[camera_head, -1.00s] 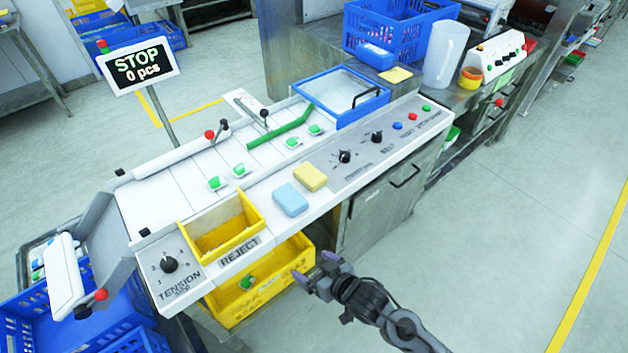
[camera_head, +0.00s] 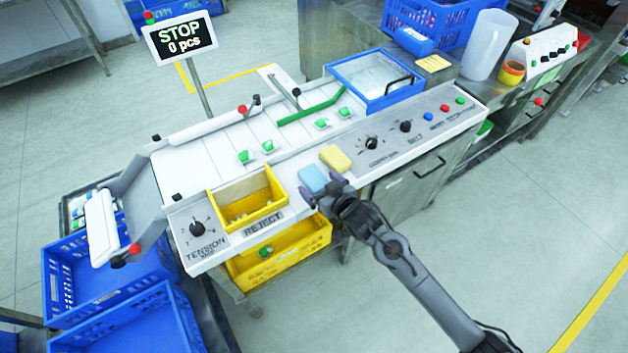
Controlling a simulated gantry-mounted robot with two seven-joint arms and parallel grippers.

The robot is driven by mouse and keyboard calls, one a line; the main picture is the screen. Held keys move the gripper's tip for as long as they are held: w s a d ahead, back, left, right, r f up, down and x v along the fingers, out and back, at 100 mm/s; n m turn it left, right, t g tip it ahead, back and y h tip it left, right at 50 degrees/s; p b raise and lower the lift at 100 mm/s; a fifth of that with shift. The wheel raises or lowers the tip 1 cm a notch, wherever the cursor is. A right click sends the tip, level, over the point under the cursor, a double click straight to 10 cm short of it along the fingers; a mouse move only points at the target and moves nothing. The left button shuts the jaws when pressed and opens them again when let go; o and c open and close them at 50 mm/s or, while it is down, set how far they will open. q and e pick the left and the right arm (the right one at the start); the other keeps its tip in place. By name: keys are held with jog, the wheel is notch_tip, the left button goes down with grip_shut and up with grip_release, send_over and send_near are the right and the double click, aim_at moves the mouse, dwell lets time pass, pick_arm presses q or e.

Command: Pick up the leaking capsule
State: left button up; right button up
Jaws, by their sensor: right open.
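Several green-and-white capsules lie on the white belt: a front pair with a left one (camera_head: 244,157) and a right one (camera_head: 268,147), and a back pair with a left one (camera_head: 322,124) and a right one (camera_head: 344,113). Another green item (camera_head: 265,252) is in the lower yellow bin. I cannot tell at this size which capsule leaks. My right gripper (camera_head: 323,189) is open and empty, at the panel's front edge by the blue sponge, partly covering it. It is to the right of and nearer than the front capsules. My left gripper is not in view.
The blue sponge (camera_head: 312,178) and yellow sponge (camera_head: 335,158) lie on the panel. The yellow reject tray (camera_head: 272,212) is left of them, above the lower yellow bin (camera_head: 318,236). A green bar (camera_head: 310,106) crosses the belt. A blue-framed hopper (camera_head: 400,94) stands behind.

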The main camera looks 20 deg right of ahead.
aim_at(315, 180)
jog(key=shift+d+b+x, duration=0.2)
jog(key=shift+b+x, duration=0.3)
jog(key=shift+x, duration=1.75)
jog(key=shift+c, duration=0.2)
jog(key=c, duration=1)
